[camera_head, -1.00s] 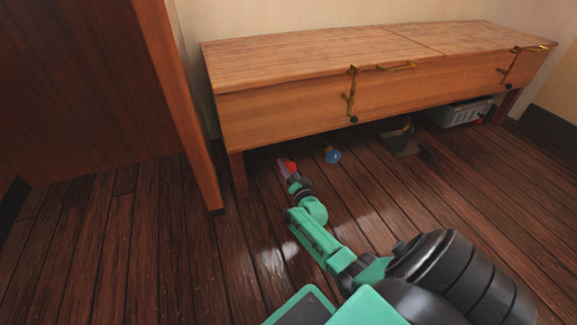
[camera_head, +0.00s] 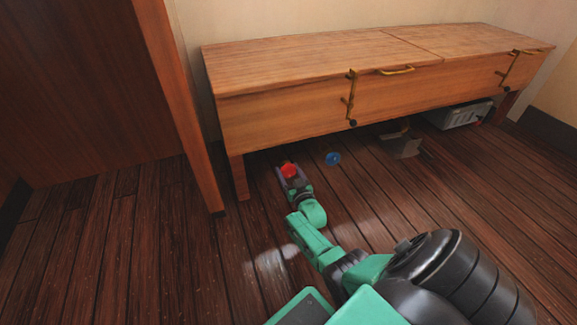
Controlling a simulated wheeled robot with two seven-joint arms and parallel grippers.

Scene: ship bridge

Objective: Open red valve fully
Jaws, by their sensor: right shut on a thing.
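The red valve (camera_head: 289,170) is a small round red knob low under the left end of the wooden bench, close to the floor. My right gripper (camera_head: 290,173) is at the valve, with its fingers closed around it. The gripper hides part of the valve and its stem. My green right arm reaches to it from the lower right. My left gripper is not in view.
A blue valve (camera_head: 333,158) is just right of the red one. The wooden bench (camera_head: 280,112) overhangs both; its left leg (camera_head: 239,177) and a wooden panel edge (camera_head: 180,110) stand to the left. A grey crate (camera_head: 460,114) and a dark grey object (camera_head: 402,147) lie further right.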

